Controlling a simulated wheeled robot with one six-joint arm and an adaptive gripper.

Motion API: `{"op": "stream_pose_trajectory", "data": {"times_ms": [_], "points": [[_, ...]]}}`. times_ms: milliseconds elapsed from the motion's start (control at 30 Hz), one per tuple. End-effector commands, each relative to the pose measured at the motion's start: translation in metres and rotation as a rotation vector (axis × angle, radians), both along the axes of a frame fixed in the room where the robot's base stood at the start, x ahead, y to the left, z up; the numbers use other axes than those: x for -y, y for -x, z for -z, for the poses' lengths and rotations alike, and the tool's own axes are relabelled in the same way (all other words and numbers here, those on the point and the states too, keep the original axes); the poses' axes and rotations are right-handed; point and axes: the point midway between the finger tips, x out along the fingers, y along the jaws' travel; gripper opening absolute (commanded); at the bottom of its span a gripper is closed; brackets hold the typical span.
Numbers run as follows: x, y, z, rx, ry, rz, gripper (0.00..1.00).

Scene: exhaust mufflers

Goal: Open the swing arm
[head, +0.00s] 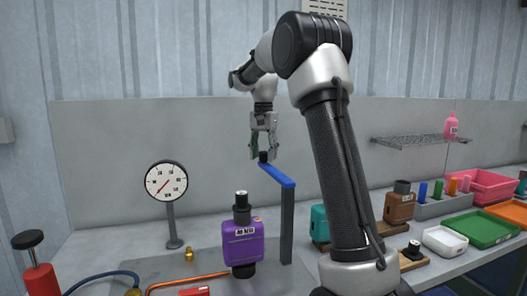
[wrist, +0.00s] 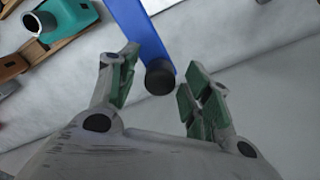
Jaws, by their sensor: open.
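The swing arm (head: 277,175) is a blue bar on top of a dark grey upright post (head: 287,225). A black knob (head: 263,156) stands at its free far end. The wrist view shows the blue bar (wrist: 143,32) coming in from the top, with the knob (wrist: 160,79) at its end. My gripper (head: 264,150) is at the knob, pointing down. In the wrist view its green-padded fingers (wrist: 160,72) are spread, with the knob between them and gaps on both sides. I cannot tell the exact height of the fingertips against the knob.
A purple muffler (head: 242,243) with a black top stands just left of the post. A dial gauge (head: 166,182) stands further left. A red pump (head: 40,275) is at the far left. Teal (head: 319,223) and brown mufflers (head: 399,206), with trays (head: 480,229), fill the right side.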

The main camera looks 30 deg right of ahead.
Motion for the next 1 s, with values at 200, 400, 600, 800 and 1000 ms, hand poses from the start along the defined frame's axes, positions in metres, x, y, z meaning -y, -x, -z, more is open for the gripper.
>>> {"op": "stream_pose_trajectory", "data": {"times_ms": [200,400,600,800,1000], "points": [[0.000,-0.001,-0.024,0.004,0.001,0.000,0.49],[0.000,-0.001,-0.069,0.005,0.000,0.000,0.49],[0.000,-0.001,-0.105,0.001,0.000,0.000,0.49],[0.000,0.000,-0.119,0.001,0.000,0.000,0.49],[0.000,0.000,-0.120,0.000,0.000,0.000,0.49]]}}
